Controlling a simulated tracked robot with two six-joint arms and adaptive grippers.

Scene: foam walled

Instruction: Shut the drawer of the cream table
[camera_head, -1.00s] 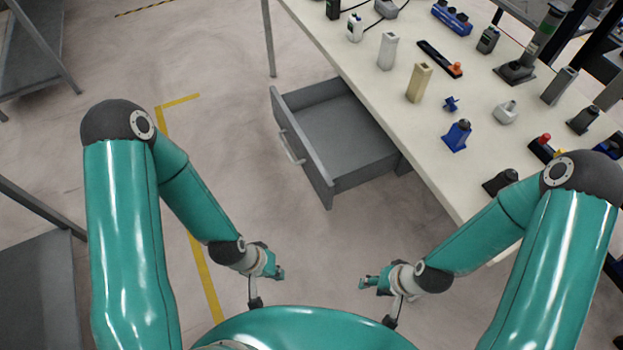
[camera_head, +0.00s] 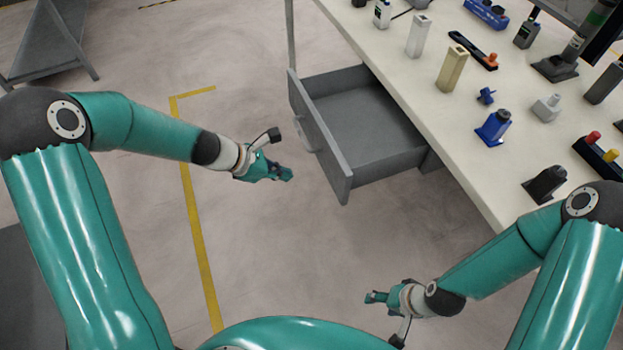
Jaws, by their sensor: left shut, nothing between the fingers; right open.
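The grey drawer (camera_head: 365,125) of the cream table (camera_head: 415,75) stands pulled out, and its inside looks empty. My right gripper (camera_head: 370,298) is open and empty, well below the drawer in the picture and near my base.
The tabletop holds several items, among them a tan block (camera_head: 452,68), a white block (camera_head: 419,36), a blue part (camera_head: 493,127) and a black part (camera_head: 545,184). A grey shelf (camera_head: 58,45) stands at the upper left. The floor left of the drawer is clear.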

